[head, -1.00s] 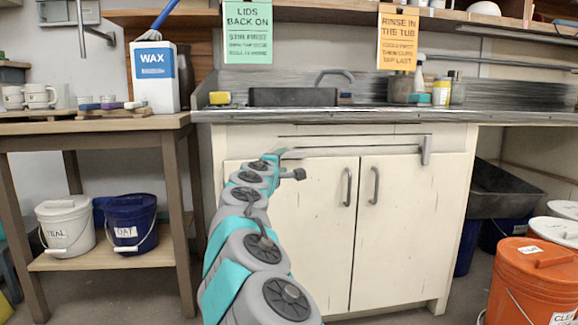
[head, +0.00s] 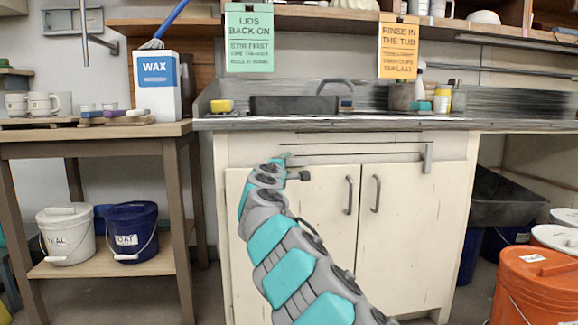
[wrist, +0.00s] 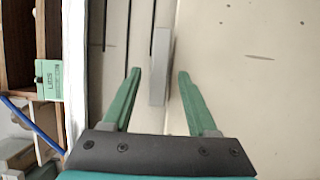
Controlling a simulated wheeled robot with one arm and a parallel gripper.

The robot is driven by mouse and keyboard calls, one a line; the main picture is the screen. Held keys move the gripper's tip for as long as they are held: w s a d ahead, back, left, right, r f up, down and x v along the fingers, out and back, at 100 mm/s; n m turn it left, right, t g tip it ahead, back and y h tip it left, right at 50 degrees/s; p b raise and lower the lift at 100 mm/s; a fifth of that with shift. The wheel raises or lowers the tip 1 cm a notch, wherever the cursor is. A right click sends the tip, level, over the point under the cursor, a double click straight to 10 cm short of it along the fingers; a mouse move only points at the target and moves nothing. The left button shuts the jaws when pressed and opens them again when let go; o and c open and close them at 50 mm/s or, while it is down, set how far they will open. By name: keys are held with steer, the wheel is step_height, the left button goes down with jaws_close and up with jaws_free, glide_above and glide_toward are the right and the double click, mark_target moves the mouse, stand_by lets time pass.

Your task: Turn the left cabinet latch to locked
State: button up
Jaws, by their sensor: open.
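The cream cabinet (head: 395,225) under the sink has two doors with grey handles. My gripper (head: 287,156) is at the upper left of the left door and hides the left latch in the head view. In the wrist view, turned on its side, a grey bar (wrist: 160,65), apparently the left latch, lies between the green fingers of my gripper (wrist: 158,80). The fingers are open, with a gap on each side of the bar. The bar looks level along the cabinet. A second grey latch (head: 427,158) stands upright at the top of the right door.
A wooden side table (head: 95,137) with a wax jug (head: 158,85) stands left, with a white bucket (head: 66,235) and a blue bucket (head: 131,232) on its shelf. An orange bucket (head: 537,285) stands on the floor at the right. The sink counter (head: 330,123) overhangs the cabinet.

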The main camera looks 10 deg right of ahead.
steer(key=shift+w+d, duration=0.4)
steer(key=shift+w, duration=0.15)
jaws_close()
stand_by(0.5)
